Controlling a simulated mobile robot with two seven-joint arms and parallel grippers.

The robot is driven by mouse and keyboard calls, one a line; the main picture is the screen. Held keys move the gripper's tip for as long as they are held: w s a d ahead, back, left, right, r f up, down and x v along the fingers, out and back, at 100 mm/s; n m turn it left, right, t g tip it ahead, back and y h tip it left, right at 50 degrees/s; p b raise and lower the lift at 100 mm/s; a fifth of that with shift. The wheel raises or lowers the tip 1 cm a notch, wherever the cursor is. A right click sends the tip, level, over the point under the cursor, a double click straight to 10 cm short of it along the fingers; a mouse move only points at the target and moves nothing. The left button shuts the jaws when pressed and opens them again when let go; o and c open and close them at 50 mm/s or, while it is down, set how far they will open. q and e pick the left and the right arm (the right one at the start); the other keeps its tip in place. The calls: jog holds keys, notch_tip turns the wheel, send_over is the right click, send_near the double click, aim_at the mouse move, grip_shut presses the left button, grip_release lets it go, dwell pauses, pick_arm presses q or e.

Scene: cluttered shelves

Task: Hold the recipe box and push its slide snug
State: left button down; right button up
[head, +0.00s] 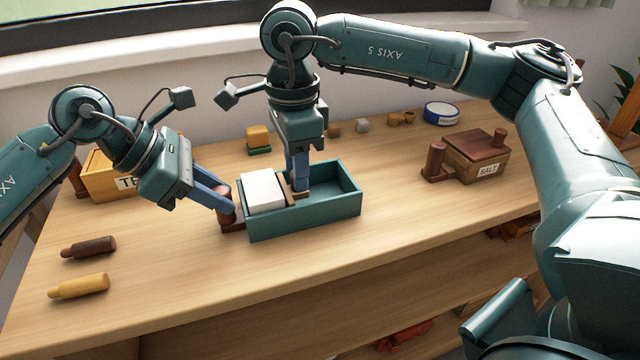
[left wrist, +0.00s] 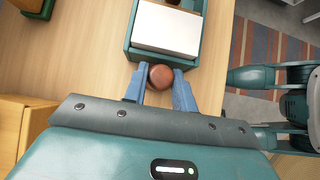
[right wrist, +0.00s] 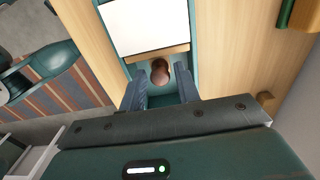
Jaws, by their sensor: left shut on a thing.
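The recipe box (head: 300,222) is an open teal box on the table, with a white card stack (head: 262,191) in its left part. The stack also shows in the left wrist view (left wrist: 168,27) and the right wrist view (right wrist: 150,25). My left gripper (head: 226,203) is shut on the round brown handle (left wrist: 160,76) at the box's left end. The wooden slide (right wrist: 158,54) stands against the right side of the stack, with a brown knob (right wrist: 160,72). My right gripper (head: 301,188) reaches down into the box, its open fingers on either side of the knob.
A salt box (head: 478,157) stands to the right, and a yellow box (head: 105,178) behind my left arm. Dark (head: 90,247) and yellow (head: 80,286) bottle-shaped pieces lie at the front left. A blue-rimmed round tin (head: 441,113) and small blocks sit behind. The front right tabletop is clear.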

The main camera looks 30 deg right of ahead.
jog(key=shift+o, duration=1.4)
jog(key=shift+r, duration=0.1)
notch_tip(320, 180, up, 12)
pick_arm(q)
jog(key=c, duration=1.1)
grip_release()
jog(key=shift+o, duration=0.2)
